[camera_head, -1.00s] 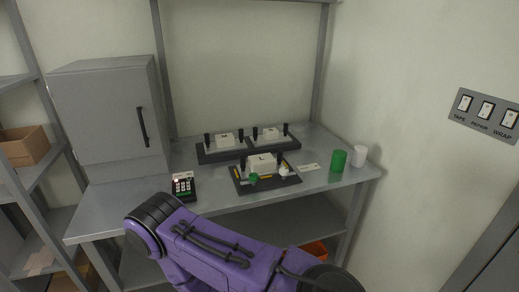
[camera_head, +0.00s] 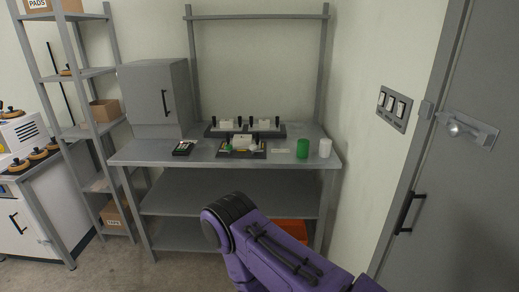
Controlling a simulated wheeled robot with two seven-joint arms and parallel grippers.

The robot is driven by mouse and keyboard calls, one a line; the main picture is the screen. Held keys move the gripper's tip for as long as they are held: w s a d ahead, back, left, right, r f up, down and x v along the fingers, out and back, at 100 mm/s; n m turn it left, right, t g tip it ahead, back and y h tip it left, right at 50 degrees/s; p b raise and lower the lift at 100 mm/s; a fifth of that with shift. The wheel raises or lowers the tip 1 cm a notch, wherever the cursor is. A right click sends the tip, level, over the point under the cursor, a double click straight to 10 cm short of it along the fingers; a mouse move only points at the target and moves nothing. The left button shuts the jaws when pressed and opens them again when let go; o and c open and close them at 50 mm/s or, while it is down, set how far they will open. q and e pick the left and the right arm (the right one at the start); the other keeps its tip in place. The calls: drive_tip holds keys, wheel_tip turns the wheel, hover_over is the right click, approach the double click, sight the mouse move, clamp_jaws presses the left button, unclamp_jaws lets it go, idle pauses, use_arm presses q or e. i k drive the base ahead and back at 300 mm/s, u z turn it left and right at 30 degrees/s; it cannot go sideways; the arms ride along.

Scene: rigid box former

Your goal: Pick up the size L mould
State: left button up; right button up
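The white mould block (camera_head: 243,142) sits on a dark base at the middle of the workbench, in front of two others. Its letter is too small to read now; it looked like an L in the earlier frame. Two more white blocks with black upright handles, one on the left (camera_head: 226,125) and one on the right (camera_head: 265,124), stand on a dark tray (camera_head: 215,134) behind it. No gripper shows. A purple arm link of mine fills the bottom of the view, below and in front of the bench.
On the workbench (camera_head: 200,157) stand a grey cabinet (camera_head: 150,95), a dark keypad device (camera_head: 184,147), a green cup (camera_head: 302,148) and a white cup (camera_head: 325,147). A grey shelf rack (camera_head: 87,73) is on the left, a grey door (camera_head: 440,190) on the right.

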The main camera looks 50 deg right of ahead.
sight(239, 142)
drive_tip(key=z, duration=1.65)
drive_tip(key=i, duration=1.15)
drive_tip(key=u, duration=0.1)
